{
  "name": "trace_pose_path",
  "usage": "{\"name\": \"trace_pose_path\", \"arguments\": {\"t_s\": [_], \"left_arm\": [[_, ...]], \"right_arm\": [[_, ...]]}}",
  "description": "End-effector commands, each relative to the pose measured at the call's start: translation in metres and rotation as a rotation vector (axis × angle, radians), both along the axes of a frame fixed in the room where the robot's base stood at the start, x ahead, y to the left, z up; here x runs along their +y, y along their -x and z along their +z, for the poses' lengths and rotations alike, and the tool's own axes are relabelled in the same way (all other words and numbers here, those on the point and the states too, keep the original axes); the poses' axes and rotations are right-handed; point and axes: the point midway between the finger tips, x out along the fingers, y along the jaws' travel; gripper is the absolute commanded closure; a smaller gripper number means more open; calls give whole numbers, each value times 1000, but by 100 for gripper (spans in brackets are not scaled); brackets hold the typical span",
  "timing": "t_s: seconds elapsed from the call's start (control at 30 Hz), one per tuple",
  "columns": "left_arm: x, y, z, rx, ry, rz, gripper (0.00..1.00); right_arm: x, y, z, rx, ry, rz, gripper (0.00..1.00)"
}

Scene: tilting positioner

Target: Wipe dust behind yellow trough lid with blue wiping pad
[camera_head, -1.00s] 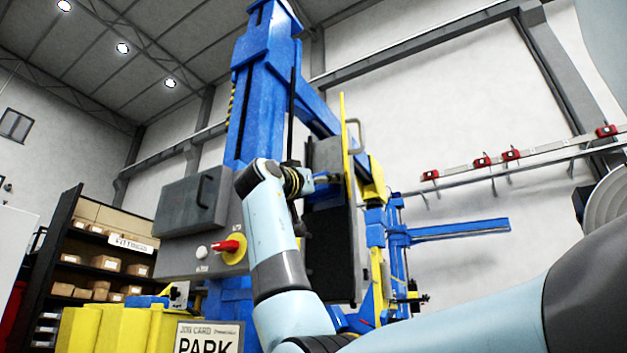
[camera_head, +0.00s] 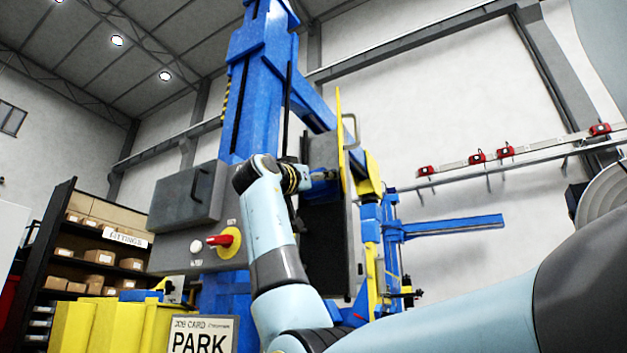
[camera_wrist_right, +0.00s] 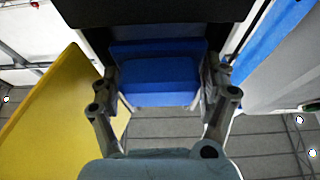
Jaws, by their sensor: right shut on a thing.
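My right gripper (camera_head: 322,186) is beside the dark trough-like panel (camera_head: 325,240) on the blue positioner. In the right wrist view, my right gripper (camera_wrist_right: 160,88) is shut on the blue wiping pad (camera_wrist_right: 158,75), which sits between its two fingers. The pad's far side is close to a dark surface (camera_wrist_right: 150,10); I cannot tell if they touch. The yellow lid (camera_head: 341,140) stands upright, nearly edge-on, just right of the gripper. It also fills the left of the right wrist view (camera_wrist_right: 50,110). No dust can be made out. My left gripper is out of view.
A grey control box with a red rotary switch (camera_head: 218,241) is left of my right arm. The blue column (camera_head: 255,100) rises behind. A yellow bin (camera_head: 90,325), a PARK card (camera_head: 204,336) and a shelf of boxes (camera_head: 100,258) are lower left.

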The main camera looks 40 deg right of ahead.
Motion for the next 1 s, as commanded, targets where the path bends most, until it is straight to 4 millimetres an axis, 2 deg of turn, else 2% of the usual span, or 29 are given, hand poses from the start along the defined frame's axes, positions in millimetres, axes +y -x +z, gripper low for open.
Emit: {"name": "trace_pose_path", "arguments": {"t_s": [0.77,1.0], "left_arm": [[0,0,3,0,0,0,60],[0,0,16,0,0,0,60]], "right_arm": [[-13,-4,1,-1,0,0,46],[-12,-3,18,-1,0,0,46]]}}
